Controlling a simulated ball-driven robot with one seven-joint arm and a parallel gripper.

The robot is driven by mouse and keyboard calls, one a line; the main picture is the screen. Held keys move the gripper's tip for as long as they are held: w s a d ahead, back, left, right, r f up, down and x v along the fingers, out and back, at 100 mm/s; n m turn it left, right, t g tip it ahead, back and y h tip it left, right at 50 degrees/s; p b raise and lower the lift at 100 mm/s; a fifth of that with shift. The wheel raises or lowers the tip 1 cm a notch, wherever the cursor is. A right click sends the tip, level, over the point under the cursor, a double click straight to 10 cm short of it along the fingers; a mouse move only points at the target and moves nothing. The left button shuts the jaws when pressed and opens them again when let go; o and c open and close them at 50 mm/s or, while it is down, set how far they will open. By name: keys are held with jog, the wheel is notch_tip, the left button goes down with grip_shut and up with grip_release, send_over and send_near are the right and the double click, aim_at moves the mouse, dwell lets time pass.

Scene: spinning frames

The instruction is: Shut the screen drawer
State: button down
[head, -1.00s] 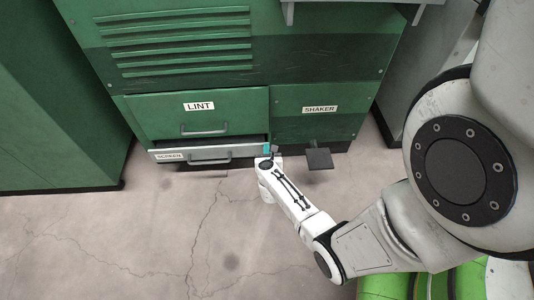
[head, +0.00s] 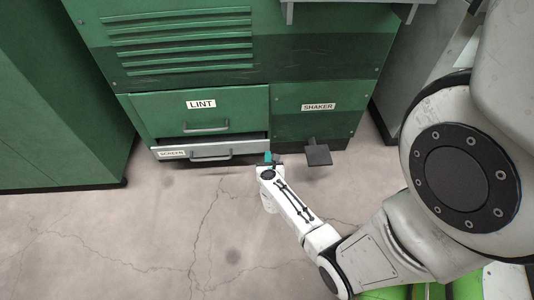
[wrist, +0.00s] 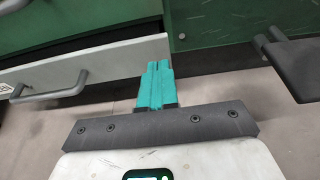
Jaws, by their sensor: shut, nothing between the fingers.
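The screen drawer (head: 243,148) is the low, pale grey drawer with a SCREEN label and a bar handle (head: 211,157), under the LINT drawer. It stands partly out, with a dark gap above its front. In the wrist view its front (wrist: 120,60) crosses the upper left, with the handle (wrist: 48,93) at the far left. My gripper (head: 268,157) is at the drawer's right end, low over the floor. In the wrist view its teal fingers (wrist: 157,66) are together and empty, overlapping the front's lower right corner. I cannot tell whether they touch it.
The green LINT drawer (head: 201,113) above looks shut. A dark pedal (head: 318,155) sticks out below the SHAKER panel (head: 315,125), just right of my gripper. Green cabinets stand at the left. The cracked floor (head: 130,230) in front is clear.

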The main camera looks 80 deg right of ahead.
jog(key=p+v, duration=0.2)
jog(key=v, duration=0.6)
